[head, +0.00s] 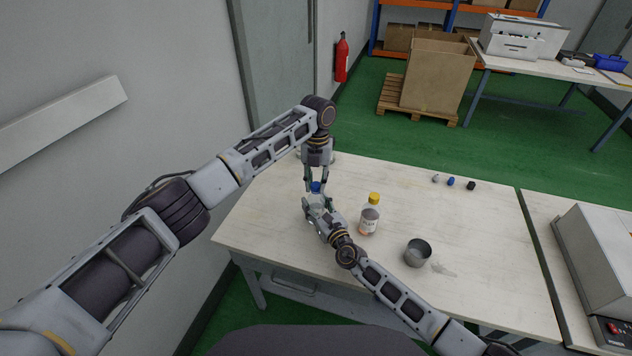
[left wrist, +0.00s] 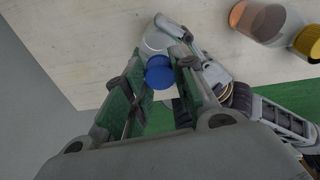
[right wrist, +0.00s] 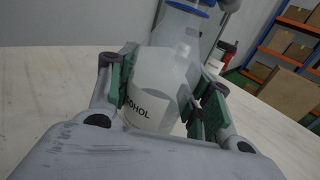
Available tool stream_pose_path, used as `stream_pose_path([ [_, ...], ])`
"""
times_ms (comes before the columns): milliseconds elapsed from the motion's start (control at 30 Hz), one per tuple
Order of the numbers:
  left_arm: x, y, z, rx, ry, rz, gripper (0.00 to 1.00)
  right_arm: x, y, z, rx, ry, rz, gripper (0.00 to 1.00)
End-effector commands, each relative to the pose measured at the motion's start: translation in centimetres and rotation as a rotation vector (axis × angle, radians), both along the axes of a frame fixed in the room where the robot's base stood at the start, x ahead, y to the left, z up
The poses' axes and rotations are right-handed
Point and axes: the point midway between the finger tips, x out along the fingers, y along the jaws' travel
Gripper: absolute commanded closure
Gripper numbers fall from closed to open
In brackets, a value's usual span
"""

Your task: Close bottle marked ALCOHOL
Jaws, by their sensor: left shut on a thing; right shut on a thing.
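The clear bottle marked ALCOHOL (right wrist: 160,75) stands upright on the table, its label partly readable in the right wrist view. My right gripper (head: 313,207) is shut around its body; the fingers (right wrist: 160,100) press both sides. My left gripper (head: 316,179) points down from above and is shut on a blue cap (head: 315,187). The cap also shows between the fingers in the left wrist view (left wrist: 159,74). In the right wrist view its blue edge (right wrist: 190,7) is at the bottle's mouth. I cannot tell whether it is fully seated.
A bottle with a yellow cap (head: 369,214) stands just right of the grippers. A metal cup (head: 418,252) and a small clear item (head: 443,269) are nearer the front. Small white, blue and black pieces (head: 451,181) lie at the back. The table (head: 490,240) is clear at right.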

Motion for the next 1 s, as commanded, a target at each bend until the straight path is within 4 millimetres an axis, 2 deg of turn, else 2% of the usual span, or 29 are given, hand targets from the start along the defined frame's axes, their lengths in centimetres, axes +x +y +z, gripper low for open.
stream_pose_path([
  [400, 0.07, 0.02, 0.02, 0.003, -0.002, -0.33, 0.81, -0.04, 0.0, -0.07, 0.0, 0.001, 0.0, 1.0],
  [833, 0.07, 0.03, 0.02, 0.003, -0.001, -0.383, 0.81, -0.04, 0.0, -0.08, 0.0, 0.001, 0.0, 1.0],
  [867, 0.07, 0.02, 0.02, 0.003, -0.001, -0.383, 0.71, -0.04, 0.0, -0.08, 0.0, 0.001, 0.0, 1.0],
  [1000, 0.05, 0.0, 0.01, 0.002, -0.001, -0.382, 0.53, -0.04, 0.0, -0.08, 0.0, 0.001, 0.0, 1.0],
])
